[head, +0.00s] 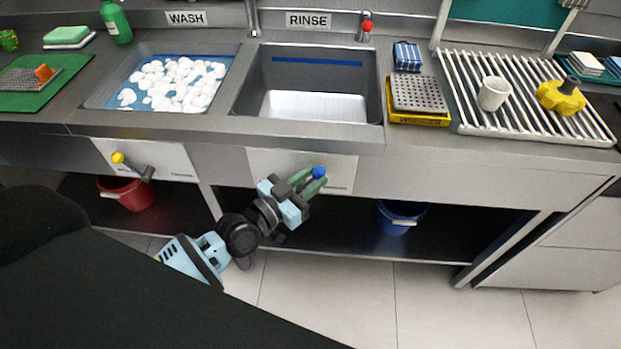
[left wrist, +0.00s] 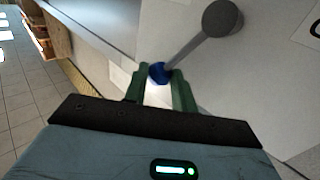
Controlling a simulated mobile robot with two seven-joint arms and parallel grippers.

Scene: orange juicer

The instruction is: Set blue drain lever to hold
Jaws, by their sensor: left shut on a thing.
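The blue drain lever's round blue knob (head: 319,172) shows at the front panel under the RINSE sink (head: 300,75). My left gripper (head: 313,179) reaches up to it from below left and is shut on the knob. In the left wrist view the blue knob (left wrist: 157,72) sits between the two green fingertips (left wrist: 158,78). The lever's grey arm (left wrist: 190,48) slants from the knob to a round pivot (left wrist: 222,17) on the panel. In the head view my gripper hides most of the lever arm. The panel's markings are too small or covered to read. My right gripper is not in view.
A second lever with a yellow knob (head: 117,158) is on the panel under the WASH sink (head: 170,85), left of my arm. A red bucket (head: 128,195) and a blue bucket (head: 398,222) stand below the counter. The floor in front is clear.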

